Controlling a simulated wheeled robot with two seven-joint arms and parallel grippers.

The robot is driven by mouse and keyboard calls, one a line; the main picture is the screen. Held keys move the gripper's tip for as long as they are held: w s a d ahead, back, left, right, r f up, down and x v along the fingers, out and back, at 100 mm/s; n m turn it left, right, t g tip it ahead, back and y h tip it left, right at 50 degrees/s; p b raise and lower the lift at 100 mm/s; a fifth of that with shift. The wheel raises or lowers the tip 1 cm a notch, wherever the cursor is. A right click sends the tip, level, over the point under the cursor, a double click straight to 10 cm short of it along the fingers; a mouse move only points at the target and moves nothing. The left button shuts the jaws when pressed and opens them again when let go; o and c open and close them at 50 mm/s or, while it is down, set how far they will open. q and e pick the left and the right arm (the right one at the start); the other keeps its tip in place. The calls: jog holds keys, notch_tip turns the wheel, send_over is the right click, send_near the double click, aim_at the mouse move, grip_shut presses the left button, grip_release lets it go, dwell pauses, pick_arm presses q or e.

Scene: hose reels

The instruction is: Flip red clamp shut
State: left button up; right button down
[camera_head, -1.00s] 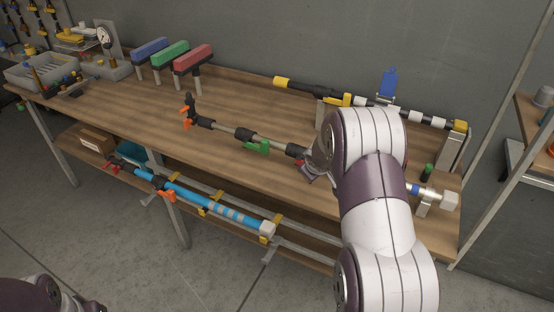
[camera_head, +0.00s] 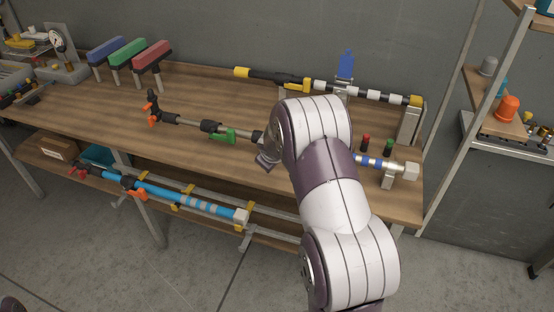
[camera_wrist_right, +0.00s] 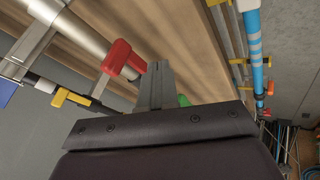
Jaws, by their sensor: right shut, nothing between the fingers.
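The red clamp (camera_wrist_right: 118,58) shows in the right wrist view, on a silvery pipe (camera_wrist_right: 75,25), just left of my right fingertips. Its lever sticks out from the pipe. In the head view my right arm hides it. My right gripper (camera_wrist_right: 157,78) is shut and empty, its fingers close beside the red clamp; contact cannot be told. In the head view its dark body (camera_head: 266,161) is over the front of the bench, right of the green clamp (camera_head: 223,136). A bit of green also shows behind the fingers. My left gripper is out of view.
A black and yellow pole (camera_head: 330,86) lies along the back of the wooden bench (camera_head: 110,100). A blue pole (camera_head: 180,195) is on the lower rack. Blue, green and red T-handles (camera_head: 152,54) stand at back left. A shelf (camera_head: 480,90) stands at right.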

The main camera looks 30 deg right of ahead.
jog(key=s+d+p+v, duration=0.1)
jog(key=p+v, duration=0.2)
jog(key=v, duration=0.8)
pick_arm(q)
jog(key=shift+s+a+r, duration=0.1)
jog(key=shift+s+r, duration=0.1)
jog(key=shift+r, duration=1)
pick_arm(e)
jog(key=s+a+f+m+g+y, duration=0.1)
jog(key=s+a+f+g, duration=0.1)
jog(key=s+a, duration=0.7)
jog(key=s+a+f+m+g+y, duration=0.1)
jog(key=s+a+g+y, duration=0.1)
jog(key=s+a, duration=0.7)
jog(key=shift+a+f+m+g+y, duration=0.3)
jog(key=shift+a+f+m+g, duration=0.1)
jog(key=shift+a+g, duration=0.15)
